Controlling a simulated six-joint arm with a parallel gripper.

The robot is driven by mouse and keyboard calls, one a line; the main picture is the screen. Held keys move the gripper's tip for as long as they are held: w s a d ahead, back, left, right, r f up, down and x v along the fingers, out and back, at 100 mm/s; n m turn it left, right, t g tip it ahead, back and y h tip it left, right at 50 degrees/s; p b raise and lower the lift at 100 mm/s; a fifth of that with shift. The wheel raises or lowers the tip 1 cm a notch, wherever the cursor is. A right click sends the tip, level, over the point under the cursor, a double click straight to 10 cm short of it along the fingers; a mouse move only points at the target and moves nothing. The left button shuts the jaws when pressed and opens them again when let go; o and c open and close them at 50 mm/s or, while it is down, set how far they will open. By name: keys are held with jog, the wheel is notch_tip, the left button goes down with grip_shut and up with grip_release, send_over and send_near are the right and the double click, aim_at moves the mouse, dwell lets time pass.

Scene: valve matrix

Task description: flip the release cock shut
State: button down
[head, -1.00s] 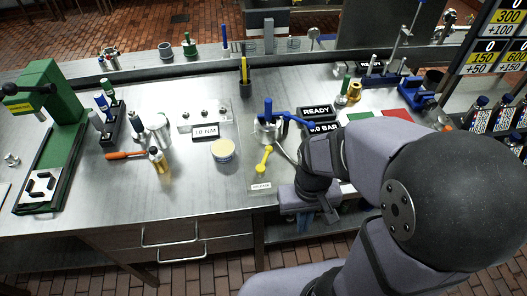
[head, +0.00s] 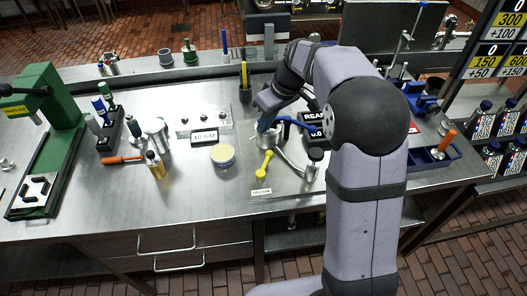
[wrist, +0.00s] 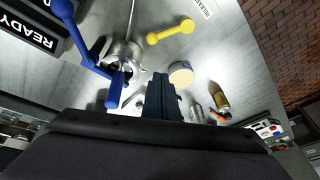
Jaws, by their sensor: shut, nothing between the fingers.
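The release cock's yellow handle (head: 265,165) lies flat on the metal plate, beside a small RELEASE label (head: 261,191). It runs from the metal pump body (head: 268,138) side toward the table's front edge. In the wrist view, the yellow handle (wrist: 170,32) is at top centre, clear of the fingers. My gripper (wrist: 161,80) is shut and empty, pointing down beside the blue upright handle (wrist: 116,88). In the head view, my wrist is above the pump body, behind the yellow handle, and partly covers the fingertips.
A blue lever (head: 297,122) reaches right from the pump toward the READY display (head: 316,115), partly hidden by my arm. A round tin (head: 222,155) stands left of the yellow handle. The plate in front of the handle is clear.

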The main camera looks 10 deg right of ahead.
aim_at(265, 163)
jog(key=shift+s+a+r+n+g, duration=0.1)
jog(key=shift+s+a+n+g, duration=0.1)
jog(key=shift+n, duration=0.75)
jog(key=shift+s+a+f+n+g, duration=0.1)
jog(key=shift+s+n, duration=0.15)
jog(key=shift+n, duration=0.65)
jog(key=shift+s+a+r+n+g, duration=0.1)
jog(key=shift+s+a+n, duration=0.1)
jog(key=shift+n, duration=0.75)
jog(key=p+x, duration=0.3)
jog(key=x, duration=0.6)
jog(key=shift+a+f+p, duration=0.25)
jog(key=shift+f+p, duration=0.05)
jog(key=shift+p, duration=0.05)
jog(key=d, duration=0.1)
jog(key=p, duration=0.1)
jog(key=s+d, duration=0.1)
jog(key=shift+d+f+p, duration=0.3)
jog(key=shift+p, duration=0.05)
jog(key=shift+s+d+f, duration=0.25)
jog(key=shift+s+d, duration=0.05)
jog(key=shift+d, duration=0.15)
